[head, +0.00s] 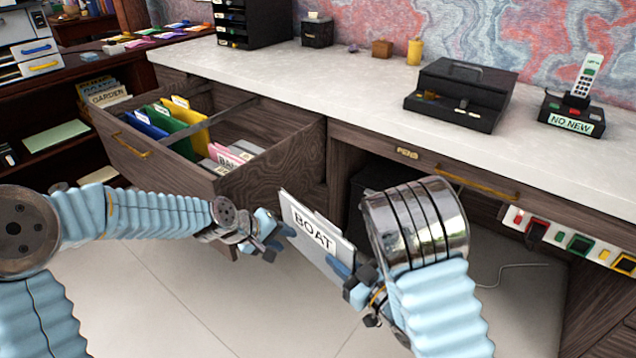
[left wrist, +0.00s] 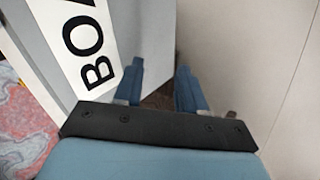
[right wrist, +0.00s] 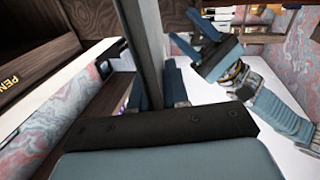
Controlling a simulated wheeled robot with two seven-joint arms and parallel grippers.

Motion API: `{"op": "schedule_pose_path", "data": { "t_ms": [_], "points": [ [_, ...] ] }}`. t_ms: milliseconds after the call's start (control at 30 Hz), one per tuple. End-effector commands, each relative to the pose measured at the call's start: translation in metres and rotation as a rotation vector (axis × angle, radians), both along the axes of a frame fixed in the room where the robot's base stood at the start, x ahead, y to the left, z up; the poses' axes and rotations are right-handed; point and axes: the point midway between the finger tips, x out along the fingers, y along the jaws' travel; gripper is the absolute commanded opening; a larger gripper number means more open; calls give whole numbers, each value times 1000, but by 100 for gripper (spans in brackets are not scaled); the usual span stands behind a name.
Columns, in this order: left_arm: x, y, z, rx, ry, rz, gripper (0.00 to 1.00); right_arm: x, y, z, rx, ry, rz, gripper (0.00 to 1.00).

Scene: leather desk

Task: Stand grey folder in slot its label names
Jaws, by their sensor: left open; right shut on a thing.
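The grey folder (head: 320,259) carries a white label reading "BOAT" and is held up in front of the desk, tilted. My right gripper (head: 352,277) is shut on its right end. The folder shows edge-on in the right wrist view (right wrist: 143,50). My left gripper (head: 274,240) is open at the folder's left end; in the left wrist view its fingers (left wrist: 160,88) are apart, with the folder (left wrist: 150,35) beside them. The open drawer (head: 265,180) holds blue, green, yellow and pink folders with tabs; one pink label is partly readable as "BA".
A desk phone (head: 572,115) with a "NO NEW" sign and a black box (head: 462,92) stand on the pale desktop. A "GARDEN" folder (head: 108,96) is in the shelf at left. Floor in front is clear.

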Motion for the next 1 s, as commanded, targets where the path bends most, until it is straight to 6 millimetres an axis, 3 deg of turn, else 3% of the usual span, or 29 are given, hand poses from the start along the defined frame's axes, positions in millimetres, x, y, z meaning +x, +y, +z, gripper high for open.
{"op": "schedule_pose_path", "data": {
  "t_ms": [33, 100, 300, 467, 700, 1000],
  "points": [
    [9, 1, 25, -18, -22, 16, 40, 0, 0, 1, 1, -2, 0, 0],
    [17, 1, 56, -44, -39, 32, 40, 0, 0, 0, 1, -2, 0, 0],
    [29, -10, 139, -104, -51, 41, 40, 0, 0, 0, 0, 0, 2, 0],
    [27, -39, 137, -40, 118, -21, 40, 0, 0, 0, 1, -1, 1, 0],
    [14, -73, 143, 213, 371, -7, 40, 0, 0, 0, 1, -1, 0, 0],
    [-8, -87, 169, 471, 493, 135, 40, 0, 0, 0, 1, -2, 0, 0]
  ]
}}
